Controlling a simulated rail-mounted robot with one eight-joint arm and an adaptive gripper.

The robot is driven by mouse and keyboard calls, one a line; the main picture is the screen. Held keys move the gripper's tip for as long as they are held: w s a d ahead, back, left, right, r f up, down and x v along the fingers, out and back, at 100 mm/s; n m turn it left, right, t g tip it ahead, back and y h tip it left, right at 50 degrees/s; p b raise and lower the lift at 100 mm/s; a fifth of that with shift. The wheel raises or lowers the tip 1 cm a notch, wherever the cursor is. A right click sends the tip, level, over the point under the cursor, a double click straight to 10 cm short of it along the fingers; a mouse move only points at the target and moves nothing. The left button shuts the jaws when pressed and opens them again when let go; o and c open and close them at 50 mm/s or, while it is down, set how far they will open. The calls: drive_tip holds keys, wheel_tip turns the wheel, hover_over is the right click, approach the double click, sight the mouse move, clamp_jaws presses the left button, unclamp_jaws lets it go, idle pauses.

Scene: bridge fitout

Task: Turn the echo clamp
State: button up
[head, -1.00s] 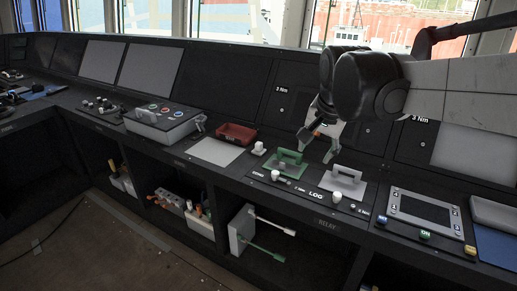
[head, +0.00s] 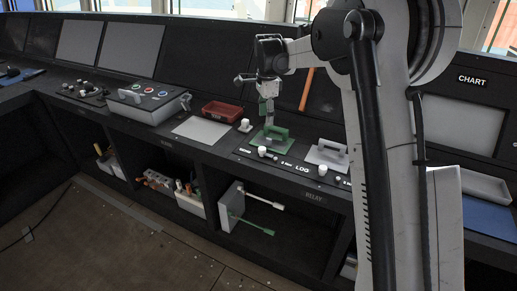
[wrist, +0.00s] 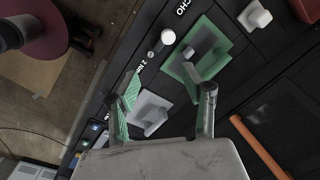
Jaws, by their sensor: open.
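A small grey screw-like knob (wrist: 150,54) lies between that knob and a "2 Nm" label. I cannot tell for sure which part is the clamp. My gripper (head: 269,119) points down over the green plate. In the wrist view my gripper (wrist: 170,86) has its fingers apart, with nothing between them.
A grey plate with a handle (head: 328,152), marked LOG, is to the right. A red tray (head: 222,111) and a white cup-like piece (head: 245,126) are to the left. An orange bar (head: 307,89) leans behind. Shelves below hold boxes and tools.

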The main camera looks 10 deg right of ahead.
sight(262, 148)
drive_tip(key=shift+m+g, duration=0.3)
drive_tip(key=shift+m, duration=0.3)
drive_tip(key=w+f, duration=0.1)
drive_tip(key=f, duration=1)
drive_tip(key=w+f, duration=0.1)
drive_tip(key=f, duration=0.5)
drive_tip(key=shift+w+a+f, duration=0.2)
drive_tip(key=shift+w+a, duration=0.1)
drive_tip(key=shift+w, duration=0.05)
drive_tip(key=shift+c, duration=0.2)
clamp_jaws()
